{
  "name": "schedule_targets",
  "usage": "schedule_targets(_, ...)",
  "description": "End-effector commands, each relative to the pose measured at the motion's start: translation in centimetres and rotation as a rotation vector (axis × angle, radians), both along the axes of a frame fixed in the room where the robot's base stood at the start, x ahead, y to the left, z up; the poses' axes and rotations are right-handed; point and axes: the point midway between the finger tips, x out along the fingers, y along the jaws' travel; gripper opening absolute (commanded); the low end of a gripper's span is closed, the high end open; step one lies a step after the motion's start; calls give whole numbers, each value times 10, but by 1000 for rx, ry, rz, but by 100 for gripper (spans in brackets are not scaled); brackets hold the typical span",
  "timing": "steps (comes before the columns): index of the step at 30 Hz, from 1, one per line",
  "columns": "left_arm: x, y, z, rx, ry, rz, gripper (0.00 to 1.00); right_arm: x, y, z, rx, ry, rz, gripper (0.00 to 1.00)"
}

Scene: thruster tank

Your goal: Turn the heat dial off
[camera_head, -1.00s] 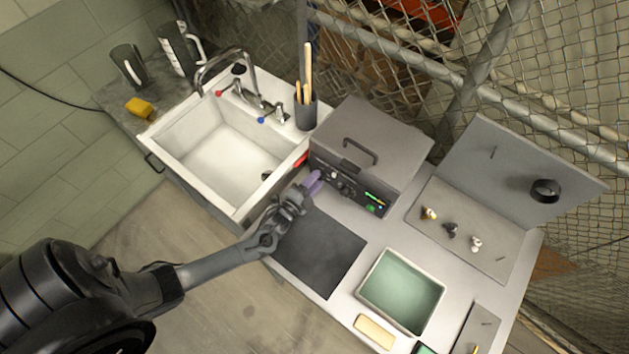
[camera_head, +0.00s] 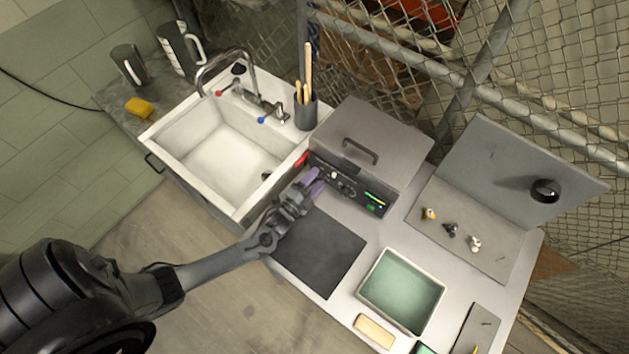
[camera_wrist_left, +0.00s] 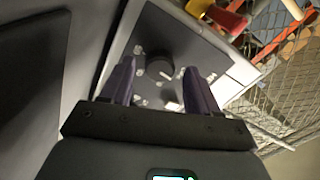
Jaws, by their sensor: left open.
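The grey box unit (camera_head: 373,145) has a lid handle and a dark front panel with small dials (camera_head: 347,189) and a lit green display. My left gripper (camera_head: 312,182) is in front of the left part of this panel, with its two purple fingers open. In the left wrist view, a round black dial (camera_wrist_left: 159,68) with a white mark shows beyond and between the open fingers (camera_wrist_left: 160,85). I cannot tell whether the fingers touch it. Which dial is for heat is not readable. My right gripper is not in view.
A white sink (camera_head: 222,155) lies left of the unit, with a tool cup (camera_head: 306,112) behind. A dark mat (camera_head: 320,252) and green tray (camera_head: 401,290) lie in front. A hinged panel board (camera_head: 520,165) stands right, and chain-link fence closes the back.

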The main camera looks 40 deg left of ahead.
Motion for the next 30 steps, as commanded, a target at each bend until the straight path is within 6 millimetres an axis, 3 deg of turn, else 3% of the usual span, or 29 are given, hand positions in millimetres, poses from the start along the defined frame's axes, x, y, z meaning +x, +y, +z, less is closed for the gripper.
schedule_targets(10, -13, 0, -1, 1, 3, 0, 61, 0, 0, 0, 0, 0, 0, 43)
schedule_targets(24, -88, -5, 0, 1, 2, 0, 61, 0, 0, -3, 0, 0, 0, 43)
schedule_targets(30, -104, -7, 1, 1, 1, 0, 61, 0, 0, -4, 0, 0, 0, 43)
